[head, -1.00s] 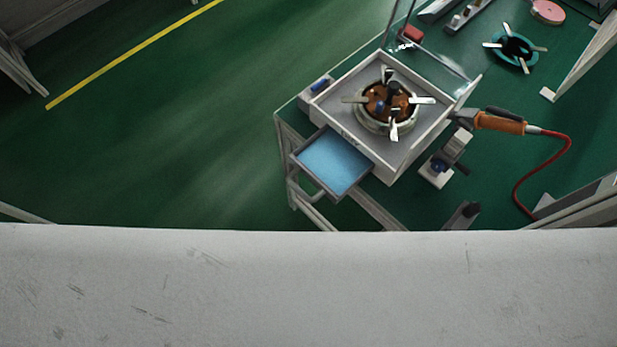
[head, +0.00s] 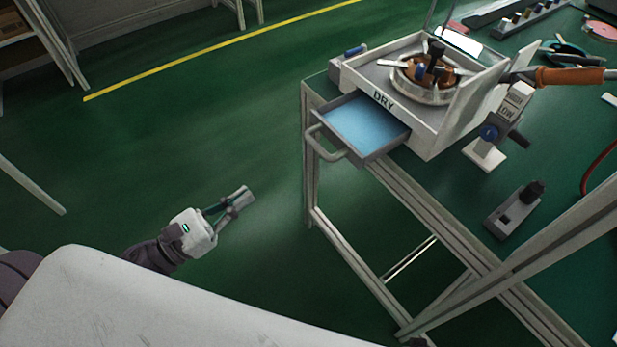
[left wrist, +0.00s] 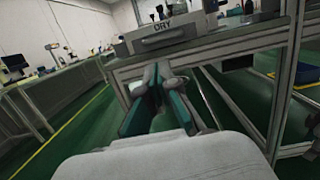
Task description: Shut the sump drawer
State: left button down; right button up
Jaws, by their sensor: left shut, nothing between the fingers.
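The sump drawer (head: 355,151) stands pulled out of the grey box marked DRY (head: 424,141) on the table. It holds blue liquid and has a bar handle (head: 318,141) at its front. The left wrist view shows the drawer's front and handle (left wrist: 163,40) ahead, above my fingers. My left gripper (head: 245,192) is shut and empty, left of the table and apart from the drawer. Its fingers also show in the left wrist view (left wrist: 157,72).
The table's frame and legs (head: 311,190) stand just right of my left gripper. On the table are an orange-handled tool (head: 570,76), a small stand (head: 486,152) and a grey device (head: 514,209). The green floor left of the table is clear.

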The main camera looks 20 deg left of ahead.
pick_arm(q)
jog(key=p, duration=0.3)
send_near(353, 130)
jog(key=shift+s+a+r, duration=0.45)
jog(key=shift+s+r, duration=0.15)
jog(key=shift+r, duration=0.1)
jog(key=shift+s+a+r, duration=0.5)
jog(key=shift+s+r, duration=0.05)
jog(key=shift+r, duration=0.15)
pick_arm(e)
jog(key=s+d+f, duration=0.1)
jog(key=s+f, duration=0.5)
jog(key=shift+s+f+g, duration=0.25)
jog(key=shift+f+g, duration=0.05)
jog(key=shift+f, duration=0.1)
